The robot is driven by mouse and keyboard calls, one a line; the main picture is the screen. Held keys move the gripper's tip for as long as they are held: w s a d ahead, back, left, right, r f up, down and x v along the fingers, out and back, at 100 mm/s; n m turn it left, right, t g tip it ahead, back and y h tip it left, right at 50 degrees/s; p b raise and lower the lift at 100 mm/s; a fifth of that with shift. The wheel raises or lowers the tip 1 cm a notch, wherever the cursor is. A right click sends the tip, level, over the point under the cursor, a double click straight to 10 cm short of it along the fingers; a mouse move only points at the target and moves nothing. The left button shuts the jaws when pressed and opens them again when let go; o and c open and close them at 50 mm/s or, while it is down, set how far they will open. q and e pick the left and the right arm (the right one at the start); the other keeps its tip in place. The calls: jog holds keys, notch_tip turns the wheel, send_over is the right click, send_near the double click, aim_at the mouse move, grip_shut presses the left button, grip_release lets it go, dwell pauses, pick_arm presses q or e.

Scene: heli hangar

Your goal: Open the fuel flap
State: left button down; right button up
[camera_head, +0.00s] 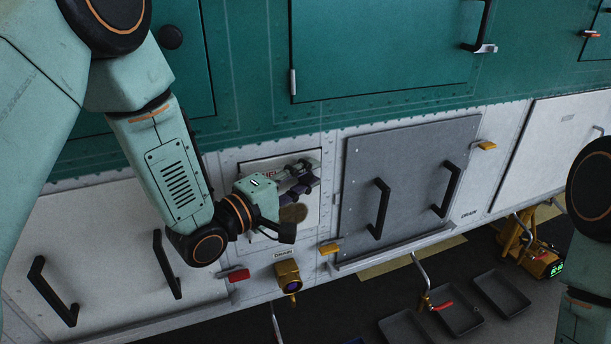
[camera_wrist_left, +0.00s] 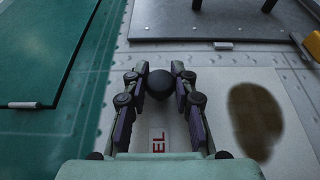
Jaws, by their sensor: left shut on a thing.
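The fuel flap (camera_head: 312,213) is a pale panel with red lettering and a brown stain, set in the white lower wall of the helicopter. It looks flush with the wall. In the left wrist view the flap (camera_wrist_left: 215,92) shows part of the lettering, the letters EL, and the stain at right. My left gripper (camera_head: 304,180) is at the flap's upper right part. In the left wrist view its fingers (camera_wrist_left: 159,74) are closed around a round black knob (camera_wrist_left: 168,84). The knob is mostly hidden by the gripper in the head view. My right gripper is out of view.
A grey panel (camera_head: 403,170) with two black handles is right of the flap. Yellow latches (camera_head: 331,249), a red latch (camera_head: 238,275) and a brass fitting (camera_head: 288,275) stick out nearby. Trays (camera_head: 500,292) and a yellow device (camera_head: 540,262) stand on the floor.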

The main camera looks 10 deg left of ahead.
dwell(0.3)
pick_arm(q)
jog(key=s+m+g+h+p, duration=0.4)
jog(key=s+m+g+h, duration=0.2)
jog(key=g, duration=0.1)
jog(key=shift+d, duration=0.25)
jog(key=shift+s, duration=0.15)
dwell(0.4)
jog(key=c, duration=1.1)
grip_release()
